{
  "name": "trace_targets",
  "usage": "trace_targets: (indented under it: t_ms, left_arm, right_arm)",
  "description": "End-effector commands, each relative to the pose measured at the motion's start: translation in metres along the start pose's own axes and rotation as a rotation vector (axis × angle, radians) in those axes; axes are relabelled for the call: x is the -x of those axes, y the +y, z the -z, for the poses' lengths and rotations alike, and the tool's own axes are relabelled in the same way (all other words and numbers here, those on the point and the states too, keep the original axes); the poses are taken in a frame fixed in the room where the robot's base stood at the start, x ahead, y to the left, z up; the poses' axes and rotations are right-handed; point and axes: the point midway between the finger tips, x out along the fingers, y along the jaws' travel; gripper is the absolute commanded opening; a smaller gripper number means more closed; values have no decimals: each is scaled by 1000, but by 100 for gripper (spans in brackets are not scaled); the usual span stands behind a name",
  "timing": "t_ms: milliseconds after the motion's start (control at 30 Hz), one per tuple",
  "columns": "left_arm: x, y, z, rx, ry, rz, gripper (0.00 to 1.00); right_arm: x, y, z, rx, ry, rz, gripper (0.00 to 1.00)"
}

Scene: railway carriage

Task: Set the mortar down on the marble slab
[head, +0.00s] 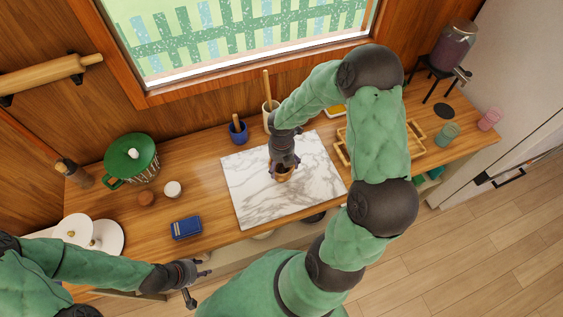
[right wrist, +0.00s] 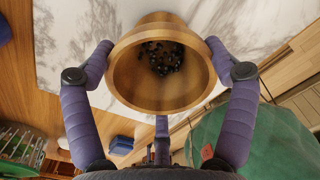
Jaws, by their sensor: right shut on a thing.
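The mortar (head: 284,174) is a small wooden bowl above the marble slab, near its middle. In the right wrist view the mortar (right wrist: 128,82) shows its round mouth, with dark peppercorn-like grains inside. My right gripper (head: 284,164) is shut on it from above, with purple fingers around its outside. The white, grey-veined marble slab (head: 247,198) lies flat on the wooden counter; it also shows behind the mortar in the right wrist view (right wrist: 70,40). My left gripper (head: 200,281) is open and empty off the counter's front edge.
Behind the slab stand a blue pot (head: 238,133) and a cream crock (head: 268,112). A wooden rack (head: 416,138) lies to the right. The slab is bare around the mortar.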

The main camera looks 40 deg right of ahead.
Motion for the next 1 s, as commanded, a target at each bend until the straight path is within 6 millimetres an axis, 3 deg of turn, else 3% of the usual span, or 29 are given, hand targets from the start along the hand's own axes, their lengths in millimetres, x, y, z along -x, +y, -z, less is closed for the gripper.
trace_targets:
  t_ms: [767, 800, 1000]
  left_arm:
    - [-3, -1, 0, 0, 0, 0, 40]
    - [-2, -1, 0, 0, 0, 0, 40]
    - [-2, -1, 0, 0, 0, 0, 40]
  right_arm:
    - [-5, 0, -1, 0, -2, -1, 42]
    - [-4, 0, -1, 0, -2, -1, 97]
    - [-4, 0, 0, 0, -1, -1, 100]
